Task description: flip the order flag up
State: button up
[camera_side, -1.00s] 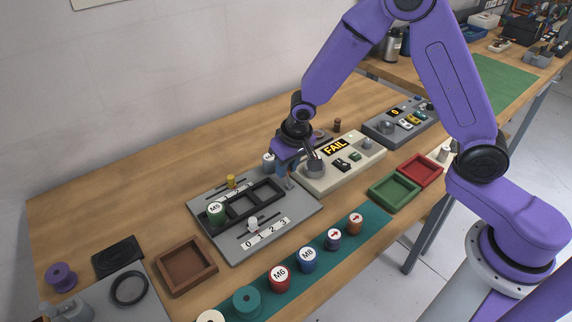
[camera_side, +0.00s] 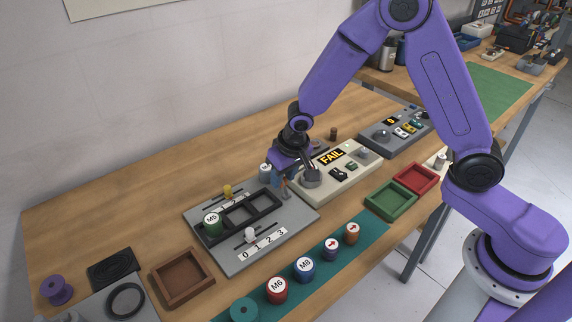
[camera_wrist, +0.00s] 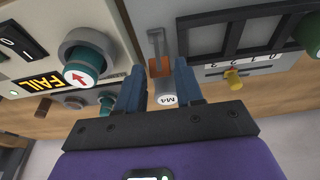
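The order flag appears to be the small orange piece on a grey stem (camera_wrist: 156,50) at the edge of the grey rack board (camera_side: 232,262). In the side view the flag (camera_side: 286,190) is small and partly hidden by my fingers, so its exact tilt is unclear. My gripper (camera_wrist: 160,64) points down beside the board, its blue fingers apart. In the wrist view the flag lies in the gap at the fingertips; I cannot tell whether they touch it. A roll marked M4 (camera_wrist: 167,99) shows in the same gap, seemingly standing behind, not gripped.
A tester with a lit FAIL display (camera_side: 331,156) stands close to the right of my gripper. Its grey cup holds a teal roll (camera_wrist: 84,70). Green (camera_side: 390,212) and red (camera_side: 415,190) trays lie to the right.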

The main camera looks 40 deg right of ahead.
jog(key=v, duration=1.7)
jog(key=shift+r, duration=0.2)
jog(key=shift+c, duration=0.4)
jog(key=n+g, duration=0.3)
jog(key=n, duration=0.4)
send_over(284, 187)
jog(key=w, duration=0.2)
jog(key=w+f+n+g, duration=0.3)
jog(key=w+n+g, duration=0.2)
jog(key=n, duration=0.6)
jog(key=x, duration=1.1)
jog(key=w+x, duration=0.1)
jog(key=x, duration=0.5)
jog(key=shift+s+d+f, duration=0.15)
jog(key=shift+d+f, duration=0.05)
jog(key=shift+f, duration=0.15)
grip_shut()
